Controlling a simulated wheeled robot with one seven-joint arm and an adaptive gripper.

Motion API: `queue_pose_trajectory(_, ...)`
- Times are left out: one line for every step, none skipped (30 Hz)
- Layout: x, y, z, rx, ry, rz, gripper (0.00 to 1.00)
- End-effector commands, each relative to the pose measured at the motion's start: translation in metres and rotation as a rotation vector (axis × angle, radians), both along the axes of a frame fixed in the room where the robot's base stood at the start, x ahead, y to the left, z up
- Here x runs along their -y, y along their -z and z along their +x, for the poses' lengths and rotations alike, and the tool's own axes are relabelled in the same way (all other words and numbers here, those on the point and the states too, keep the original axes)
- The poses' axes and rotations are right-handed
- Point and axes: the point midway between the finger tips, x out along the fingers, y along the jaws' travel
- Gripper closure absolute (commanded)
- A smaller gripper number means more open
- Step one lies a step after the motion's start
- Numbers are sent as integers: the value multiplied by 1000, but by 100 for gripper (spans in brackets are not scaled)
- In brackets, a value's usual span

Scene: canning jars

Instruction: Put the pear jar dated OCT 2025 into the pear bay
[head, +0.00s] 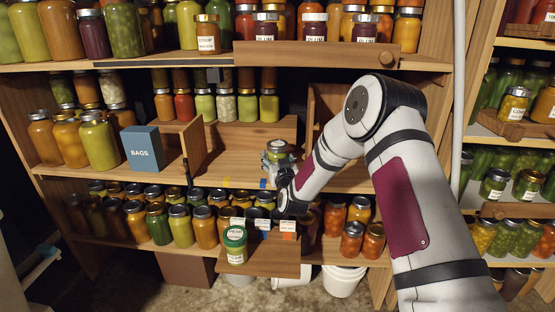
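My gripper (277,169) is in the middle shelf's bay, right of centre. A jar with a pale metal lid and greenish contents (279,149) is at its fingers. The gripper hides the jar's lower part, so I cannot tell whether the fingers grip it or whether it rests on the shelf. Its label and date cannot be read. Another jar with a green lid and a white label (235,244) stands on the low pull-out board (270,262). That label looks like PEAR, but its date is too small to read. I cannot tell which bay is the pear bay.
A wooden divider (193,148) and a blue BAGS box (143,148) stand left of the gripper. Small jars (204,107) line the raised step behind. Crowded jar rows fill the shelf below.

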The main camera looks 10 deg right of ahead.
Motion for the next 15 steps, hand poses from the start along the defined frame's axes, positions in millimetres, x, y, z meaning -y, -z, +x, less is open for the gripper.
queue_pose_trajectory(0, 0, 0, 0, 0, 0, 24)
queue_pose_trajectory(0, 0, 0, 0, 0, 0, 24)
queue_pose_trajectory(0, 0, 0, -1, 0, 0, 24)
queue_pose_trajectory(0, 0, 0, -1, 0, 0, 24)
queue_pose_trajectory(0, 0, 0, -1, 0, 0, 24)
queue_pose_trajectory(0, 0, 0, -1, 0, 0, 24)
queue_pose_trajectory(0, 0, 0, -2, 0, 0, 24)
queue_pose_trajectory(0, 2, 0, -5, 0, 0, 24)
queue_pose_trajectory(0, 2, -1, -5, 0, 0, 24)
queue_pose_trajectory(0, 2, -1, -5, 0, 0, 24)
queue_pose_trajectory(0, 2, -2, -5, -1, 0, 24)
queue_pose_trajectory(0, 2, -4, -5, -1, 0, 24)
queue_pose_trajectory(-1, 2, -6, -5, -1, 0, 24)
queue_pose_trajectory(-1, 2, -9, -5, -1, 0, 24)
queue_pose_trajectory(-1, 2, -13, -6, -1, 0, 24)
